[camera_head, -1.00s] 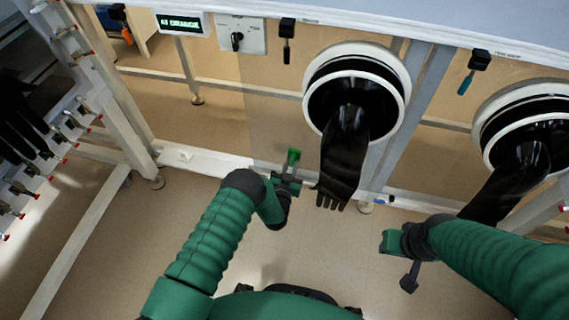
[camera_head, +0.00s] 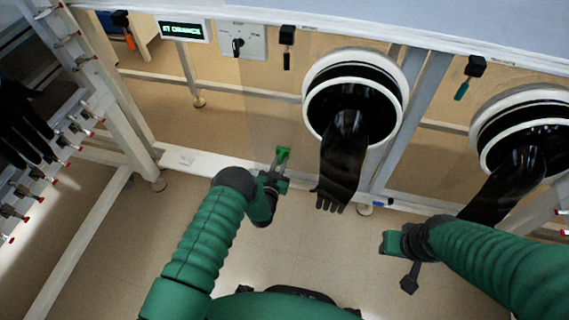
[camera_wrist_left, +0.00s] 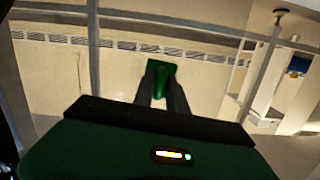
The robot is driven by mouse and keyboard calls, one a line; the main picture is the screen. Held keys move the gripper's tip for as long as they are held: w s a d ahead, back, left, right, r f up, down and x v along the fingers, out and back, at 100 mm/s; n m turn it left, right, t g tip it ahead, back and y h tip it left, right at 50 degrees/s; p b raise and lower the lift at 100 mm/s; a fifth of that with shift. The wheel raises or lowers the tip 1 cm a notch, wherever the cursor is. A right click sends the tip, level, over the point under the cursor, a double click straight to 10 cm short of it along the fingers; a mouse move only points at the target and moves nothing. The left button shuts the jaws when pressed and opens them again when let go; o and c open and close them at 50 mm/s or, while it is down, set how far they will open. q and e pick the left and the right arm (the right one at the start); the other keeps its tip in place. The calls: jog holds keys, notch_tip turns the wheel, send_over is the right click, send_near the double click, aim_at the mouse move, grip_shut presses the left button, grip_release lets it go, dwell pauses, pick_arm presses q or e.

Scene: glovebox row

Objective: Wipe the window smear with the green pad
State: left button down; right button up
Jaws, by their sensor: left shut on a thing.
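The green pad (camera_head: 283,152) is at the tip of my left gripper (camera_head: 276,166), in front of the clear window panel (camera_head: 262,110). My left gripper is shut on the pad. In the left wrist view the pad (camera_wrist_left: 158,72) shows between and beyond the two dark fingers (camera_wrist_left: 161,83). I cannot tell whether the pad touches the window. The smear cannot be made out clearly. My right gripper (camera_head: 394,242) is at the lower right, away from the window; its fingers are too unclear to tell open from shut.
Two white glove ports with hanging black gloves (camera_head: 343,160) (camera_head: 505,185) are right of the pad. A switch box (camera_head: 241,40) and a lit display (camera_head: 182,29) are above. A white frame rail (camera_head: 205,166) runs below. A rack (camera_head: 60,150) stands at left.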

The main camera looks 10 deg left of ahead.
pick_arm(q)
jog(key=a, duration=0.3)
jog(key=shift+w+a+r, duration=0.15)
jog(key=shift+a, duration=0.1)
jog(key=shift+r+p, duration=0.8)
jog(key=shift+p, duration=0.1)
jog(key=shift+d+f, duration=0.1)
jog(key=shift+d, duration=0.25)
jog(key=d, duration=0.2)
jog(key=shift+d, duration=0.35)
jog(key=shift+s+d+b, duration=0.15)
jog(key=shift+d+b, duration=0.05)
jog(key=shift+d, duration=1)
jog(key=shift+s+d+b, duration=0.1)
jog(key=shift+d+b, duration=0.05)
jog(key=shift+d, duration=1.05)
jog(key=shift+s, duration=0.1)
